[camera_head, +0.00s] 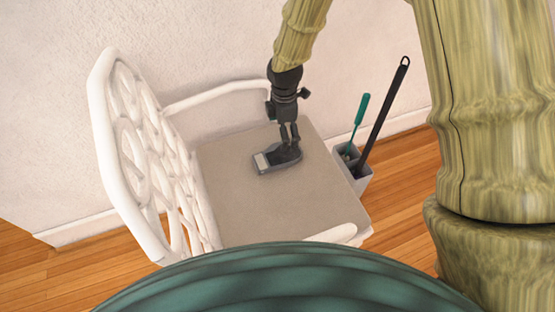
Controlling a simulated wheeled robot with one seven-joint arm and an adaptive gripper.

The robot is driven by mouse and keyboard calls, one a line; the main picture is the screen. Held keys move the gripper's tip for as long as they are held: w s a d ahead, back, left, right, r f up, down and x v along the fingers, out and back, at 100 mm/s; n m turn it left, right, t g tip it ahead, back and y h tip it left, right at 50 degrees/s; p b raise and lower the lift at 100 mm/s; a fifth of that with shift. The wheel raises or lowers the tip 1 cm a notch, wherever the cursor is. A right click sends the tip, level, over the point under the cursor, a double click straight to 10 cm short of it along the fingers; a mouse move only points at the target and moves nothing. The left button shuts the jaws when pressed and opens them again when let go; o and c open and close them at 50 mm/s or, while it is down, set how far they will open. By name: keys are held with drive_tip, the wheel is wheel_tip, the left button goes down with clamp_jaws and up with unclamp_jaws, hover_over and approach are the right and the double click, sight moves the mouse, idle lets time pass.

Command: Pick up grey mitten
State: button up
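The grey mitten (283,157) lies on the beige seat (250,205) of a white chair, near the middle of its far half. It is dark grey with a lighter patch at its left end. My gripper (290,143) reaches down from above, with its fingertips at the mitten's upper right part. The two dark fingers look close together with a narrow gap between them. I cannot tell whether they hold the mitten or only hover over or touch it, as the tips blend with its dark surface.
The white chair has a lattice back (148,165) on the left and armrests at the far and near sides. A grey holder (358,179) with a green-handled brush and a black-handled tool stands right of the seat. A pale wall is close behind. Wooden floor shows at right.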

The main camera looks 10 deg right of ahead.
sight(278, 156)
wheel_tip(278, 156, down, 11)
drive_tip(key=shift+w+r+b, duration=0.15)
drive_tip(key=shift+b, duration=0.75)
drive_tip(key=c, duration=0.9)
